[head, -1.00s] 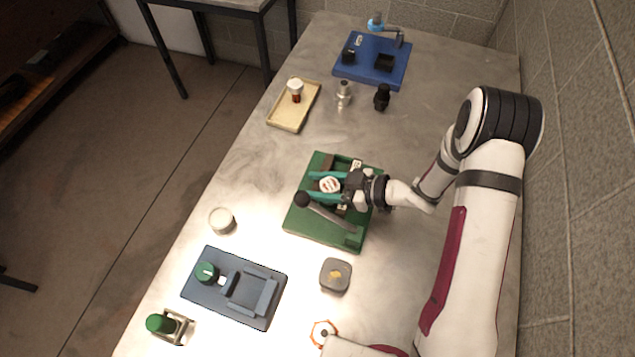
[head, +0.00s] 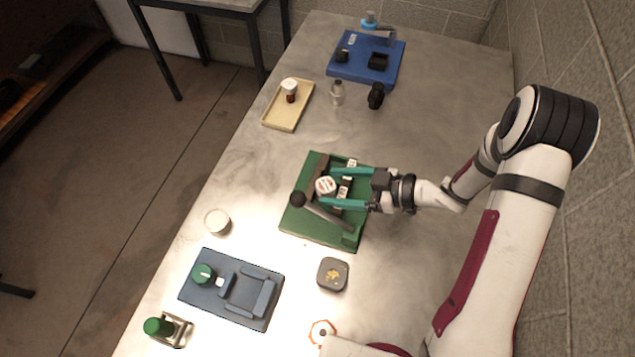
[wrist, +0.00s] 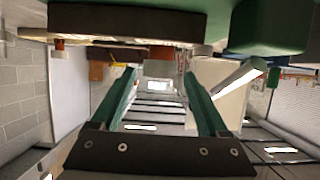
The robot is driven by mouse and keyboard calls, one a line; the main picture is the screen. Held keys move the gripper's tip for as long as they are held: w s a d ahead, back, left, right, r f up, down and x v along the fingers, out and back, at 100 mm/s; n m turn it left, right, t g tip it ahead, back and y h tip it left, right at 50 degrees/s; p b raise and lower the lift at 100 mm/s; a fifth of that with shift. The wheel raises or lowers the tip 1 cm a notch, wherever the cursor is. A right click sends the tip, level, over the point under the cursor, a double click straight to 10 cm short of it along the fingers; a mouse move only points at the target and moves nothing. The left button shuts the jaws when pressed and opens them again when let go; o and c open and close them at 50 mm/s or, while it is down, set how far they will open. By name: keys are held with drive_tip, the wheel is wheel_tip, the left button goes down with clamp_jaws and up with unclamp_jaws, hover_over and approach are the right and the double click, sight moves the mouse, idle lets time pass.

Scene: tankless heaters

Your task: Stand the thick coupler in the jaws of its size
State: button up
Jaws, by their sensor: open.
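A round white-topped piece with red marks (head: 325,185), which looks like the coupler, stands upright in the green fixture (head: 305,228). The fixture has dark jaw blocks, small white labels and a lever with a black knob (head: 297,199). My gripper (head: 330,186) is open, its teal fingers spread on either side of the piece with visible gaps. The lower part of the piece is hidden, so I cannot tell its exact seat between the jaws. In the wrist view both teal fingers (wrist: 158,75) are apart with nothing held between them.
A beige tray (head: 276,118) holds another white-topped piece (head: 290,87). A blue fixture (head: 345,72) is at the back; a grey-blue one (head: 200,291) is at the front left. A grey box (head: 333,274) stands near the green fixture.

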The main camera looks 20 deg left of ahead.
drive_tip(key=v, duration=0.6)
drive_tip(key=w+d+r+m+t+h, duration=0.2)
drive_tip(key=w+d+m+t+h, duration=0.15)
drive_tip(key=w, duration=0.25)
drive_tip(key=w+d+r+m+t+h, duration=0.2)
drive_tip(key=w+d+r+t+h, duration=0.1)
drive_tip(key=w+t, duration=0.15)
drive_tip(key=s+d+r+m+h, duration=0.4)
drive_tip(key=d+r+m+h, duration=0.3)
drive_tip(key=d+m+h, duration=0.4)
drive_tip(key=s+a+m+g+y, duration=0.3)
drive_tip(key=s+a+g, duration=0.1)
drive_tip(key=s, duration=0.9)
drive_tip(key=s+a+r+m+g+y, duration=0.1)
drive_tip(key=s+a+m+g+y, duration=0.2)
drive_tip(key=s, duration=1.1)
drive_tip(key=shift+s+a+m+g, duration=0.25)
drive_tip(key=shift+a+m+g, duration=0.35)
drive_tip(key=shift+a, duration=0.2)
